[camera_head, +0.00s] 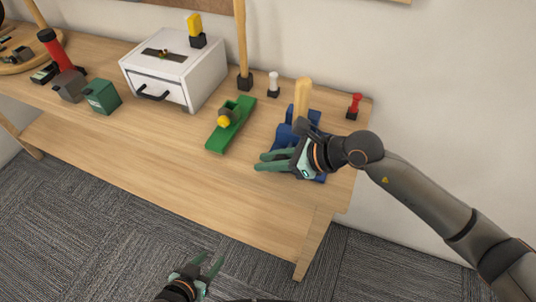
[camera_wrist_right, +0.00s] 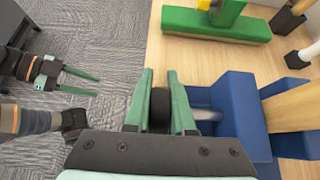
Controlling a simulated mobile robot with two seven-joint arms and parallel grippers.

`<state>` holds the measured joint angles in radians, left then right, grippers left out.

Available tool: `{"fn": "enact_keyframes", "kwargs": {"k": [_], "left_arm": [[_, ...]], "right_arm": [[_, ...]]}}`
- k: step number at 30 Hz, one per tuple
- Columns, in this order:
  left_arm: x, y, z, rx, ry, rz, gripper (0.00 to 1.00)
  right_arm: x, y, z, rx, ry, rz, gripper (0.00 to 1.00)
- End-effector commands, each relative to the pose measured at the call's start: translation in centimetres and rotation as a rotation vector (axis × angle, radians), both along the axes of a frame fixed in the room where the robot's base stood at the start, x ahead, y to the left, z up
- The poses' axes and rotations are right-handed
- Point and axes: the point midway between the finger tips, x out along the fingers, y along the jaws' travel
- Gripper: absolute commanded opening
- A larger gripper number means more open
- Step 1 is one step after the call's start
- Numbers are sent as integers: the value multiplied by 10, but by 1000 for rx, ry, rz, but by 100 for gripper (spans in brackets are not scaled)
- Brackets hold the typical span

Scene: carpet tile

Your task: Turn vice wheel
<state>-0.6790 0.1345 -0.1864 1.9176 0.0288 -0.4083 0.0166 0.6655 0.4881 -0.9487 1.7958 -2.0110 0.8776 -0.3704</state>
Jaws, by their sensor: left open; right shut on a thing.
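The blue vice (camera_head: 284,134) stands near the right end of the wooden workbench, with a pale wooden post (camera_head: 302,97) upright in it. In the right wrist view the vice (camera_wrist_right: 238,105) is on the right, and its dark wheel (camera_wrist_right: 160,106) lies between my green fingers. My right gripper (camera_head: 262,162) is at the front of the vice, shut on the wheel; it also shows in the wrist view (camera_wrist_right: 160,90). My arm partly hides the vice in the head view. My left gripper (camera_head: 209,265) is open and empty, low in front of the bench, above the carpet.
A green tool with a yellow knob (camera_head: 232,125) lies left of the vice. A white drawer box (camera_head: 172,82), a dark green box (camera_head: 102,97) and a red-handled tool (camera_head: 55,50) are farther left. A small red piece (camera_head: 354,104) stands at the right corner. The front bench strip is clear.

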Motion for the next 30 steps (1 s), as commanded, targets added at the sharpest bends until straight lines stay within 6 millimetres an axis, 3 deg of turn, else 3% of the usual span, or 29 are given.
{"fn": "enact_keyframes", "kwargs": {"k": [10, 11, 19, 30], "left_arm": [[1, -1, 2, -3, -5, 1, 50], [2, -1, 2, -4, -6, 1, 50], [3, -3, 4, -6, -10, -2, 50], [3, -3, 3, -6, -10, -2, 50]], "right_arm": [[0, 0, 0, -3, 0, 0, 0], [0, 0, 0, -3, 0, 0, 23], [0, 0, 0, -2, 0, 1, 52], [-2, -9, 5, -2, -1, 0, 52]]}}
